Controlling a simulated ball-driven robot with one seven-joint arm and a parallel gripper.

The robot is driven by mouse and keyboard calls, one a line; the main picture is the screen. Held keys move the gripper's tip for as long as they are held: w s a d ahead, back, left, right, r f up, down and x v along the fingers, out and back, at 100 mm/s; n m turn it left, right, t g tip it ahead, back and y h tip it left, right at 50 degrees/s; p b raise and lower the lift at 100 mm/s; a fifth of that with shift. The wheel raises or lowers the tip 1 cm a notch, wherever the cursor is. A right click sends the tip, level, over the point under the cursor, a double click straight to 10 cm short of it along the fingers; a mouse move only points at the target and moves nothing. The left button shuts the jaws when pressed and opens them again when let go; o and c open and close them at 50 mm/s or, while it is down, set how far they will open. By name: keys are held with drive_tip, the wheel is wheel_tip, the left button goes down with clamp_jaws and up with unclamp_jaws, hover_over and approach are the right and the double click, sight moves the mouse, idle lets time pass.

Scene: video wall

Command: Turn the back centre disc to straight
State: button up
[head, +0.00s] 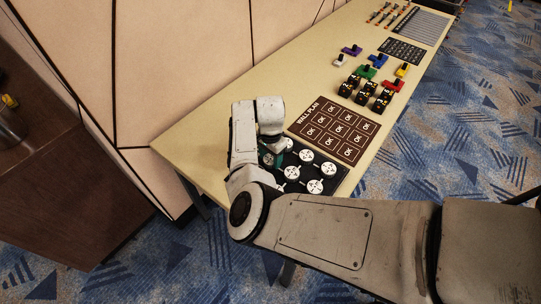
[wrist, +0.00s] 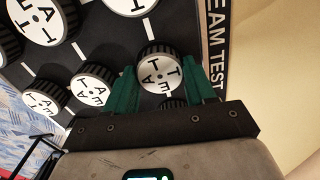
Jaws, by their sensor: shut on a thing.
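The back centre disc (wrist: 160,74) has a white lettered face and a black ridged rim. It sits in the row beside the lettered strip in the wrist view, its letters tilted in the picture. My gripper (wrist: 163,84) has its green fingers on either side of this disc, shut on it. In the head view my gripper (head: 268,153) is over the far left of the dark disc board (head: 303,179); the gripped disc is hidden there.
Other white-faced discs (head: 329,169) stand close around on the board. A brown wall plan card (head: 334,128) lies beyond it. Black knobs (head: 366,93), coloured blocks (head: 393,84) and a button panel (head: 402,51) stand farther along the table (head: 215,150). A panelled wall (head: 190,65) runs along the left.

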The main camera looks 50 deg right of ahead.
sight(270, 159)
drive_tip(key=n+p, duration=0.2)
drive_tip(key=n, duration=0.2)
drive_tip(key=shift+r, duration=0.1)
drive_tip(key=n+p, duration=0.1)
drive_tip(key=n, duration=0.3)
drive_tip(key=shift+n+p, duration=0.3)
drive_tip(key=n+p, duration=0.1)
drive_tip(key=n, duration=0.2)
drive_tip(key=shift+n, duration=0.3)
drive_tip(key=n, duration=0.4)
drive_tip(key=shift+w+n+p, duration=0.1)
drive_tip(key=shift+n+p, duration=0.2)
drive_tip(key=shift+p, duration=0.05)
drive_tip(key=o, duration=1)
drive_tip(key=shift+o, duration=0.2)
wheel_tip(270, 159, up, 11)
drive_tip(key=shift+f, duration=0.2)
